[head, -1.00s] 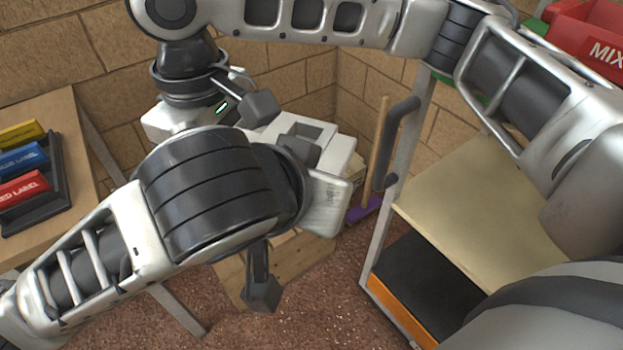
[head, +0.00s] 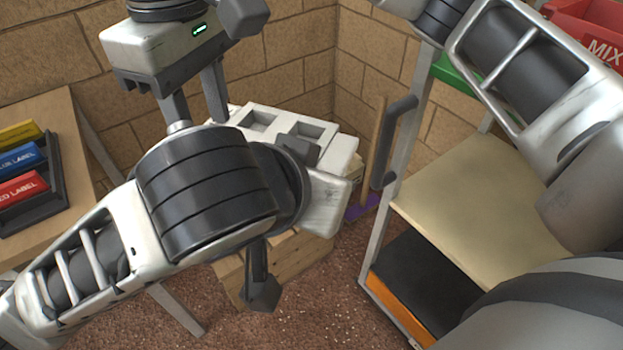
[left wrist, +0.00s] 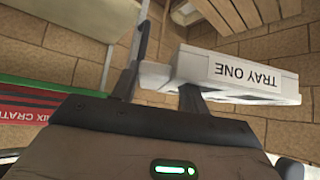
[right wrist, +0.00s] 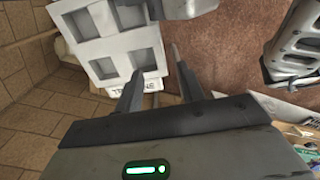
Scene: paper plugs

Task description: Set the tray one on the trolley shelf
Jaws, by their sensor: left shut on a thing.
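The white tray one (head: 278,117), with square pockets, is in the middle of the head view above a wooden crate (head: 285,262). Its label reads upside down on tray one in the left wrist view (left wrist: 232,72). My left gripper (left wrist: 162,88) is shut on its edge; in the head view the wrist mostly hides this. My right gripper (head: 198,115) is open and empty beside the tray's left end, fingers pointing down. The right wrist view shows tray one (right wrist: 112,45) beyond the open fingers. The trolley's beige shelf (head: 470,190) is at the right, clear where visible.
The trolley has an upright handle (head: 392,140) on its near left side and a black lower deck (head: 425,275). A red mix crate (head: 590,40) is at the upper right. A table at the left bears a rack of labelled blocks (head: 45,205). A broom (head: 376,150) leans in the corner.

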